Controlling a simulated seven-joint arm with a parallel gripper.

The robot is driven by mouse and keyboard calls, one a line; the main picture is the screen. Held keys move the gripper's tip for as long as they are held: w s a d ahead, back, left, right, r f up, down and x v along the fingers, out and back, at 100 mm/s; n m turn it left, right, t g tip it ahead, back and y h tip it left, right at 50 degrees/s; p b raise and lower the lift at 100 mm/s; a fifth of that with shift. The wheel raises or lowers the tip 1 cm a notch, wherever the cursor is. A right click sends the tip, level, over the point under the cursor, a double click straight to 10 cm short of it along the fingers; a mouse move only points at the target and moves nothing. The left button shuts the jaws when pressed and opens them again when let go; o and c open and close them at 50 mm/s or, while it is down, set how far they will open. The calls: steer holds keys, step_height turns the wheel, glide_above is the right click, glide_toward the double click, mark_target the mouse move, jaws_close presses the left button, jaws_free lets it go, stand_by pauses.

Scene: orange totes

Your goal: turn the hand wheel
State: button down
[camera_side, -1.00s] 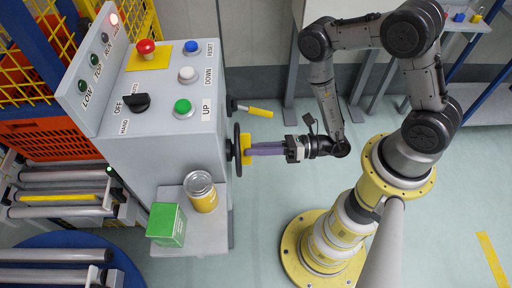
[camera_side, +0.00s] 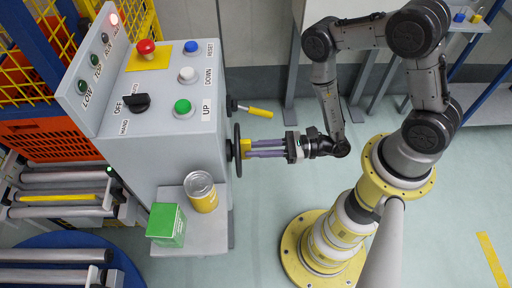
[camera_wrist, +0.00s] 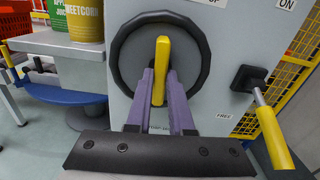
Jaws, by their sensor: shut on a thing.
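The hand wheel is a black ring (camera_wrist: 205,57) with a yellow grip bar (camera_wrist: 161,58) across its middle, mounted on the side of a grey control cabinet. In the side view the wheel (camera_side: 237,168) shows edge-on. My gripper (camera_wrist: 160,95) has its two purple fingers on either side of the yellow bar and is shut on it. In the wrist view the bar stands nearly upright. In the side view my gripper (camera_side: 250,149) reaches the wheel from the right, with both fingers seen one above the other.
A yellow-handled lever (camera_side: 258,111) juts from the cabinet close behind the wheel; the wrist view shows it at right (camera_wrist: 268,130). A can (camera_side: 201,192) and green box (camera_side: 166,225) stand on a shelf (camera_side: 205,238) beside the wheel. The floor below my gripper is clear.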

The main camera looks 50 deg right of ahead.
stand_by(0.3)
steer(key=c, duration=0.8)
jaws_free()
steer(key=shift+d, duration=0.1)
steer(key=v, duration=1.3)
steer(key=shift+s+d, duration=0.2)
steer(key=shift+s, duration=0.1)
